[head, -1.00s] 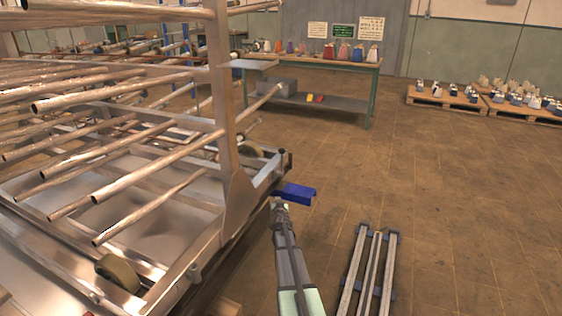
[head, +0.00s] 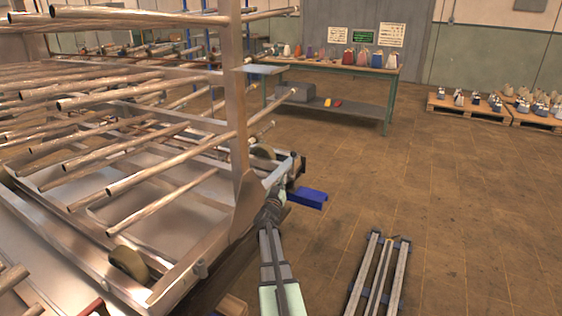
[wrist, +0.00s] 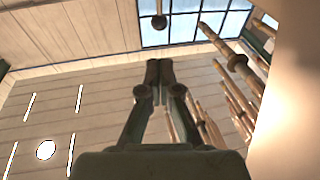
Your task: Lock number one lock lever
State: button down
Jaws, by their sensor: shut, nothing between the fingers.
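A thin upright lever with a dark knob (head: 293,156) stands at the near right corner of the metal rack cart (head: 246,110); it looks like a lock lever, but I can read no number on it. My gripper (head: 281,186) is just below and left of the knob, close beside the cart's corner. In the wrist view my gripper (wrist: 159,68) has its fingertips together with nothing between them. A round knob on a thin rod (wrist: 159,21) shows beyond the fingertips, apart from them. Contact between gripper and lever cannot be told in the head view.
A blue bracket (head: 308,197) juts out just right of my gripper. Metal rails (head: 377,272) lie on the floor at lower right. The cart's bars (head: 150,178) fill the left side. A green workbench (head: 391,90) stands behind. The floor at right is open.

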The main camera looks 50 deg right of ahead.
aim_at(292, 156)
jog(key=shift+d, duration=0.1)
jog(key=x, duration=1.4)
jog(key=shift+b, duration=0.3)
jog(key=shift+r+p, duration=0.15)
jog(key=shift+p, duration=0.2)
